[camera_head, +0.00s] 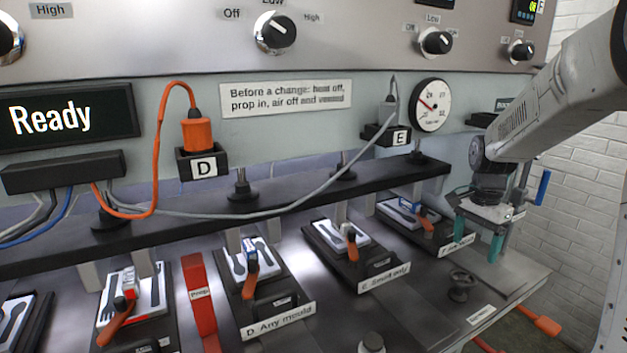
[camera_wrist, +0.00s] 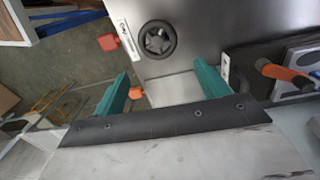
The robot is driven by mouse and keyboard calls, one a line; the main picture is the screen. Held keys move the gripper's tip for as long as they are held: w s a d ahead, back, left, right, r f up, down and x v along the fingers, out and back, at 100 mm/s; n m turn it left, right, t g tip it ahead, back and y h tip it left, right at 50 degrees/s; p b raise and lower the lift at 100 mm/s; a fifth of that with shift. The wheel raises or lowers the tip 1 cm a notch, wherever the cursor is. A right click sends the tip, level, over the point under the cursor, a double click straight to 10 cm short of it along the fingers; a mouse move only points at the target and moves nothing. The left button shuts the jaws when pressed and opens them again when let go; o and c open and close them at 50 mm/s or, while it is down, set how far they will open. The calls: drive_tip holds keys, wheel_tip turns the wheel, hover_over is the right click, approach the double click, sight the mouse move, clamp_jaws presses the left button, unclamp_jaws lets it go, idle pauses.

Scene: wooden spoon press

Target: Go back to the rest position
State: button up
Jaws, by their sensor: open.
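My gripper (camera_head: 482,240) hangs over the right end of the press bench in the head view, with its teal fingers pointing down. In the wrist view its two teal fingers (camera_wrist: 160,90) stand wide apart with nothing between them. The gripper is open and empty. Below it is the grey bench top, with a dark round knob (camera_wrist: 158,40) beyond the fingers. The knob also shows in the head view (camera_head: 461,284), left of and below the gripper.
Mould stations with orange handles line the bench, including D (camera_head: 252,268), E (camera_head: 350,243) and one nearest my gripper (camera_head: 410,212). A red prop (camera_head: 200,295) lies left of D. An orange plug (camera_head: 198,133) sits in holder D. A white brick wall (camera_head: 580,170) stands at right.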

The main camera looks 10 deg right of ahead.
drive_tip(key=shift+s+n, duration=0.15)
drive_tip(key=shift+n, duration=0.15)
drive_tip(key=s, duration=0.1)
drive_tip(key=s+a+n, duration=0.1)
drive_tip(key=s+f+n+g, duration=0.1)
drive_tip(key=shift+s+a, duration=0.1)
drive_tip(key=shift+a, duration=0.2)
drive_tip(key=s+a+r+n+t, duration=0.1)
drive_tip(key=s+a+r+n, duration=0.2)
drive_tip(key=s, duration=0.5)
drive_tip(key=s+a+r+n+t, duration=0.1)
drive_tip(key=s+a+r+n, duration=0.2)
drive_tip(key=s+a+n, duration=0.2)
drive_tip(key=s+a+r+n, duration=0.3)
drive_tip(key=s+a+n, duration=0.1)
drive_tip(key=s+a, duration=0.5)
drive_tip(key=shift+s+t, duration=0.4)
drive_tip(key=shift+s, duration=0.75)
